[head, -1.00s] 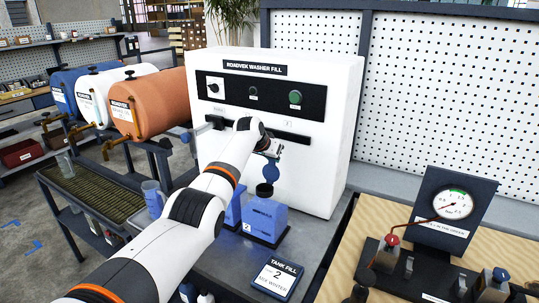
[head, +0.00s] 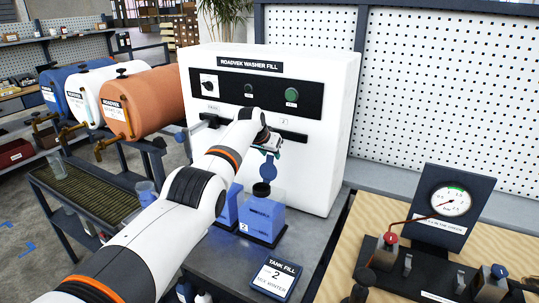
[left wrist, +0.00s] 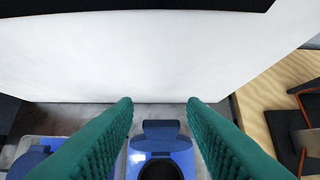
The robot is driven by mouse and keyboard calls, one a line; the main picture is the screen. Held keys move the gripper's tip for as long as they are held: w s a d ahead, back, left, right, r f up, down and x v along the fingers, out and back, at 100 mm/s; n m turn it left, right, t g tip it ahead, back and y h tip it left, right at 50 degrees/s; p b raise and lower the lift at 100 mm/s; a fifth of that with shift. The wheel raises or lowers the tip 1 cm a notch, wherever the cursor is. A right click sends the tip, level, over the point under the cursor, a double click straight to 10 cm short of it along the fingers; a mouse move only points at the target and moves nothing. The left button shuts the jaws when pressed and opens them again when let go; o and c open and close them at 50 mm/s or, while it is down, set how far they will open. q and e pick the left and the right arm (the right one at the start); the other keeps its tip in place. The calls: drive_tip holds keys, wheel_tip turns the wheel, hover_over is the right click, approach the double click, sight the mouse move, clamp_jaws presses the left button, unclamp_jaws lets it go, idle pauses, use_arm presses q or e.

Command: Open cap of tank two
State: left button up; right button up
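Tank two (head: 262,218) is a blue tank marked 2, standing in front of the white washer-fill cabinet. Its round blue cap (head: 269,172) stands raised behind the dark filler neck (head: 262,189). In the left wrist view the raised cap (left wrist: 160,131) shows behind the black opening (left wrist: 157,170). My left gripper (head: 270,145) is just above the cap in the head view. In the left wrist view its green ribbed fingers (left wrist: 160,108) are wide apart, with nothing held between them. My right gripper is not in view.
Another blue tank (head: 229,207) stands close on the left, partly hidden by my left arm. The white cabinet (head: 315,165) rises right behind the tanks. A "Tank fill 2, mix winter" card (head: 275,279) lies in front. A gauge stand (head: 452,208) is at the right.

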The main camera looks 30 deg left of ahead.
use_arm(q)
drive_tip(key=shift+o, duration=0.5)
drive_tip(key=shift+s+f, duration=0.15)
drive_tip(key=shift+f, duration=0.05)
drive_tip(key=shift+p+v, duration=0.3)
drive_tip(key=shift+v, duration=0.8)
drive_tip(key=b+v, duration=0.3)
drive_tip(key=v, duration=0.7)
drive_tip(key=shift+b, duration=0.4)
